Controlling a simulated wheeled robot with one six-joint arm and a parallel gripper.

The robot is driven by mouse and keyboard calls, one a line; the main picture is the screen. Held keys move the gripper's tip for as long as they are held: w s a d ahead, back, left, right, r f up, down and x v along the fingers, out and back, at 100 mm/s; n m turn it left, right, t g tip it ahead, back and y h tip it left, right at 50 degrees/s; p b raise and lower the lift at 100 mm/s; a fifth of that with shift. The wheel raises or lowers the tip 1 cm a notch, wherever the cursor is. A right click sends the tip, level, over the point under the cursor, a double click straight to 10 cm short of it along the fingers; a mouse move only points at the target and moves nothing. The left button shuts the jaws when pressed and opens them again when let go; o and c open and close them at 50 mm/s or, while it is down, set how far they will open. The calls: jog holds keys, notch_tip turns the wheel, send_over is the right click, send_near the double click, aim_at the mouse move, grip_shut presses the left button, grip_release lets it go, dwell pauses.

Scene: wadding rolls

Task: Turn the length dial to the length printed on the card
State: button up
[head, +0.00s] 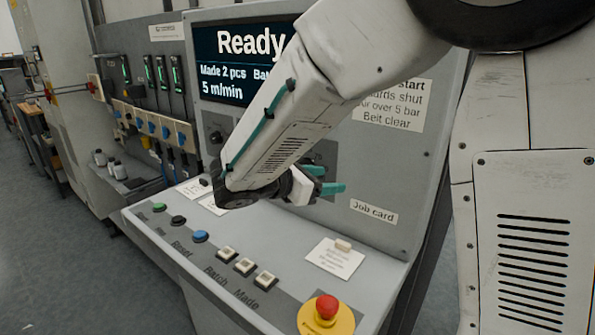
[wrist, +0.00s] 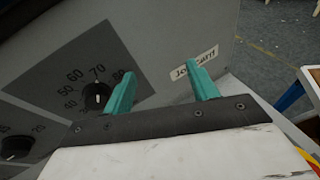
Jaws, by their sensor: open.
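My gripper (head: 328,180) is open and empty, its teal fingers in front of the sloping console panel. A second black dial (wrist: 16,147) is at the lower left. I cannot tell which is the length dial or read its setting surely. The white card (head: 335,261) lies on the desk below the "Job card" label; its print is too small to read.
The screen (head: 240,60) reads "Ready", partly hidden by my arm. A red emergency button (head: 326,307) on a yellow base stands at the desk's front. White buttons (head: 245,265), a blue button (head: 200,236) and a green button (head: 159,207) line the front edge.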

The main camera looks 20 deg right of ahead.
jog(key=w+a+f+n+t+h, duration=0.1)
jog(key=w+a+f+n+t, duration=0.2)
jog(key=w+a+n+t, duration=0.35)
jog(key=w+x, duration=0.1)
jog(key=x, duration=0.5)
jog(key=shift+a+g, duration=0.2)
jog(key=shift+g, duration=0.25)
jog(key=c, duration=1)
